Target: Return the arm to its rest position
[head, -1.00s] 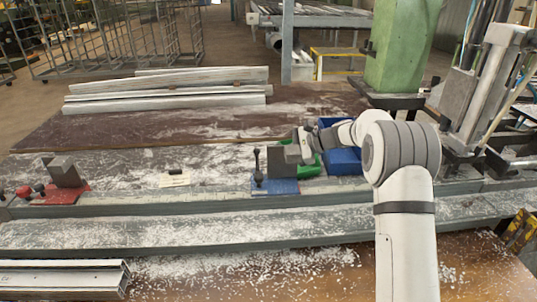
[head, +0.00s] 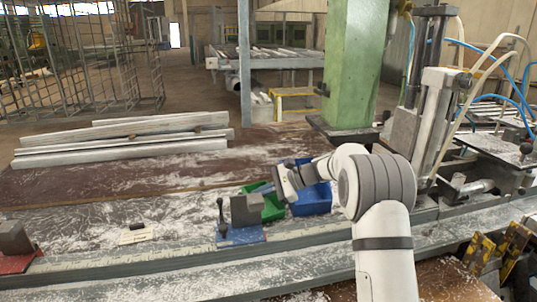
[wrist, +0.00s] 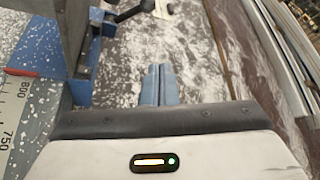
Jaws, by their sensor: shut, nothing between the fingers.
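My gripper (head: 284,183) hangs at the end of my bent arm, just behind and right of the blue-based clamp (head: 245,212), above the green bin (head: 272,204). Part of that bin is hidden by it. In the wrist view my gripper's two blue-grey fingers (wrist: 158,84) lie together, with nothing between them. The clamp's blue and grey body (wrist: 42,48) stands to their left there, with its black lever (wrist: 134,10) at the top.
A blue bin (head: 314,199) sits right of the green one. A red-based clamp (head: 14,240) is at the left edge. A small pale block (head: 136,234) lies between the clamps. Long profiles (head: 130,146) lie behind. A green column (head: 354,65) and machine stand right.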

